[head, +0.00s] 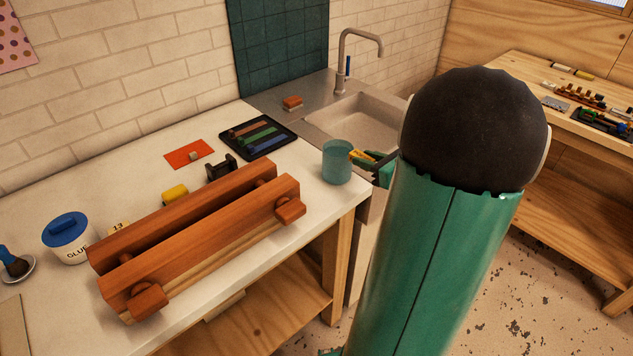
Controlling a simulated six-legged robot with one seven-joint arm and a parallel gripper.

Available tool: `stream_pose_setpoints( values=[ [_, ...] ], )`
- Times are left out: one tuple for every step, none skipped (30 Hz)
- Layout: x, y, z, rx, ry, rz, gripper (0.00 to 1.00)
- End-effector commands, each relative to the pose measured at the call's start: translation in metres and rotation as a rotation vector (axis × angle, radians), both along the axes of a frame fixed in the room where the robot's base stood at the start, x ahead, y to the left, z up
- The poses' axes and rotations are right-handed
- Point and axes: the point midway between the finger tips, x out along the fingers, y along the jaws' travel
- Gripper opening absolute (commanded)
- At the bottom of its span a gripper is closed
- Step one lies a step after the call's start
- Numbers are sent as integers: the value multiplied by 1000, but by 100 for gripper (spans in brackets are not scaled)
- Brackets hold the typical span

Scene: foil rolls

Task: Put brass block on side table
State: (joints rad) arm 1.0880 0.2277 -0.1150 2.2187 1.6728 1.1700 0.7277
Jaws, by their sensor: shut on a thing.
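My gripper (366,158) shows only in part, at the left edge of my green arm, above the bench's right end near the teal cup. It is shut on a small yellow piece, which looks like the brass block (358,156). My arm hides much of the gripper, so the grip is not clear in detail. A wooden table (520,72), which looks like the side table, stands at the far right against a wooden wall, with a lower shelf. My arm covers part of the view between it and the bench.
The white bench (50,205) holds a wooden clamp (200,235), a glue tub (68,238), an orange card (185,150), a black tray (262,150) and the teal cup (337,163). A sink (355,120) lies behind. Tools and small parts (585,97) occupy the side table.

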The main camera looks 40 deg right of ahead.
Motion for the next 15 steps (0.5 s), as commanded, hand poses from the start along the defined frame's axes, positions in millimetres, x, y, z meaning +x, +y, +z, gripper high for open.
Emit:
stream_pose_setpoints(
  values=[
    [9, 8, -5, 1, 0, 2, 0],
    [14, 12, -8, 1, 0, 2, 0],
    [20, 17, -12, 2, 0, 1, 0],
    [25, 21, -15, 2, 0, 1, 0],
    [30, 25, -18, 4, 0, 2, 0],
    [38, 31, -22, 3, 0, 2, 0],
    [43, 35, -25, 2, 1, 1, 0],
    [48, 38, -29, 3, 1, 1, 0],
    [52, 41, -38, 5, 1, 1, 0],
    [55, 44, -44, 6, 2, 0, 0],
    [59, 47, -49, 5, 3, 0, 0],
    [64, 50, -56, 6, 2, 0, 0],
    [67, 53, -60, 4, 2, 1, 0],
    [70, 54, -64, 4, 1, 0, 0],
    [73, 57, -69, 3, 2, 0, 0]
  ],
)
